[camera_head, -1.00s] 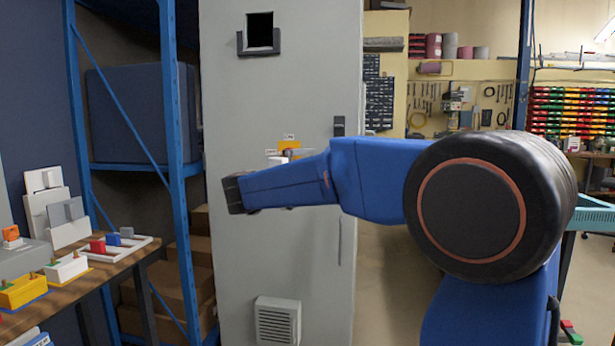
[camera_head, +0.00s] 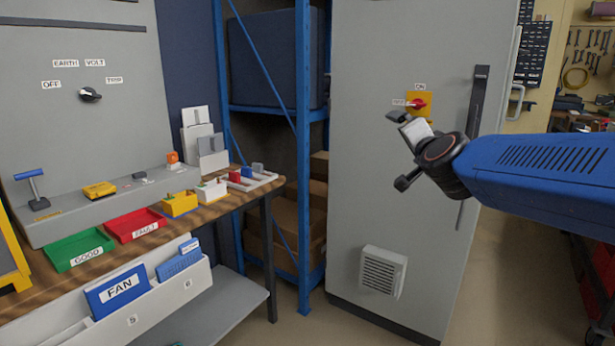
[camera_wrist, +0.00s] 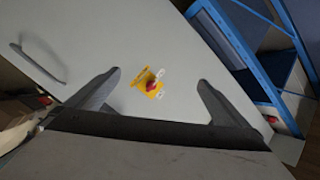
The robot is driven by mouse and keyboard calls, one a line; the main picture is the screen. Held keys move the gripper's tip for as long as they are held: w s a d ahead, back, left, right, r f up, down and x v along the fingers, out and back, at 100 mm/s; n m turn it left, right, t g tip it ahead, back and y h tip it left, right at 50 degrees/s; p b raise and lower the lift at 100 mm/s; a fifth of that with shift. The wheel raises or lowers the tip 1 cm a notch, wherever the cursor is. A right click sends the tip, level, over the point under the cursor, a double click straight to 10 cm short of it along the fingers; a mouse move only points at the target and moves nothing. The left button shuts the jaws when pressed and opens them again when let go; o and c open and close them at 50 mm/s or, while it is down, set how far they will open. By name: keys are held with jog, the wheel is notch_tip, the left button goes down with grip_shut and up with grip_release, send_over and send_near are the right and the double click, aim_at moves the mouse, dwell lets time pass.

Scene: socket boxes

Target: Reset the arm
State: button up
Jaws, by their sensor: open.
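My gripper (camera_head: 398,150) is in front of the grey cabinet (camera_head: 378,205) in the head view, at the end of my blue arm. In the wrist view my gripper (camera_wrist: 150,92) has its two dark fingers spread wide with nothing between them. A red rotary switch on a yellow plate (camera_head: 419,103), with an ON label above it, is on the cabinet door just above my gripper. The yellow plate (camera_wrist: 149,83) also shows between the fingers in the wrist view, beyond them. I cannot tell the exact distance to the door.
A wooden bench (camera_head: 30,290) on the left carries a green tray (camera_head: 78,250), a red tray (camera_head: 135,225) and several small boxes. A blue shelf rack (camera_head: 303,150) stands between bench and cabinet. The floor before the cabinet (camera_head: 310,325) looks clear.

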jog(key=s+d+f+n+g, duration=0.2)
jog(key=s+f+n+g, duration=0.3)
jog(key=s+f, duration=1)
jog(key=s+d+f+n+g, duration=0.2)
jog(key=s+f+n+g, duration=0.4)
jog(key=s+f, duration=0.9)
jog(key=s+g, duration=0.1)
jog(key=s, duration=0.4)
jog(key=shift+s+f+g+y, duration=0.25)
jog(key=shift+s+g+y, duration=0.05)
jog(key=shift+d, duration=0.1)
jog(key=shift+c, duration=0.3)
